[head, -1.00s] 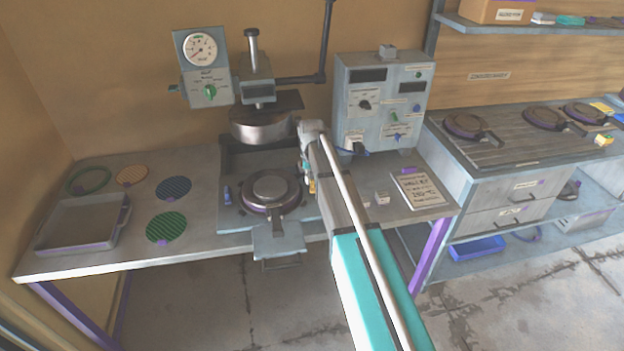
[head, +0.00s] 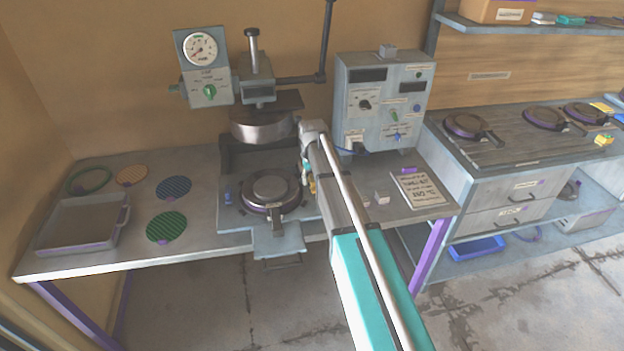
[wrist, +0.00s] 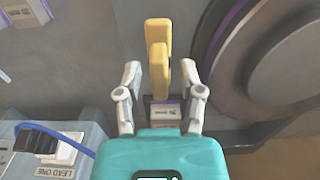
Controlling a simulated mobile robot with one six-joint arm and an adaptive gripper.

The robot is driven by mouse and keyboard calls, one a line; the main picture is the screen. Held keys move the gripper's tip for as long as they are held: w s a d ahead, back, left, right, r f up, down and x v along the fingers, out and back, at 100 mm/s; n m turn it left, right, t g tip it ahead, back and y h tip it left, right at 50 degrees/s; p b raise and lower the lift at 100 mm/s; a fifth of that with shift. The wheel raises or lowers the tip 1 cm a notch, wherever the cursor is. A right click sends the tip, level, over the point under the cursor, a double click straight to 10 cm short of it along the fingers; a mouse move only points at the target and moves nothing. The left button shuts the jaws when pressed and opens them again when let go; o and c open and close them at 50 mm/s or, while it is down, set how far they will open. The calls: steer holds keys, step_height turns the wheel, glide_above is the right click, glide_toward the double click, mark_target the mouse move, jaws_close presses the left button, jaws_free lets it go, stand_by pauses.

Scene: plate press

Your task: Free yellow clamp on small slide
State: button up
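The yellow clamp (wrist: 158,42) stands in the upper middle of the wrist view, a bar with a second yellow piece below it. A small labelled block (wrist: 165,112) sits at its lower end. My gripper (wrist: 160,72) is open, one finger on each side of the clamp's lower piece, with visible gaps on both sides. In the head view a bit of the yellow clamp (head: 312,187) shows beside my arm, right of the round plate (head: 271,188) on the press. My fingers are mostly hidden there. I cannot tell which part is the small slide.
The press head (head: 262,125) hangs above the round plate. A control box (head: 383,100) stands to the right; its blue lead (wrist: 58,138) lies left of my gripper in the wrist view. A small blue part (head: 227,197) sits left of the plate. A tray (head: 80,226) lies far left.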

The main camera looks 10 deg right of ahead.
steer(key=shift+m, duration=0.4)
steer(key=m, duration=0.3)
steer(key=shift+w+m, duration=0.1)
steer(key=shift+m, duration=0.2)
steer(key=m, duration=0.4)
steer(key=shift+m, duration=0.3)
steer(key=m, duration=0.9)
step_height(320, 180, up, 14)
steer(key=p, duration=1.4)
steer(key=s+f+n+b, duration=0.4)
steer(key=s+n, duration=0.5)
steer(key=s, duration=0.4)
steer(key=s+f+n+b, duration=0.5)
steer(key=s+n, duration=0.3)
steer(key=s, duration=0.5)
steer(key=shift+f+n, duration=0.15)
steer(key=shift+n, duration=0.25)
steer(key=shift+s, duration=0.1)
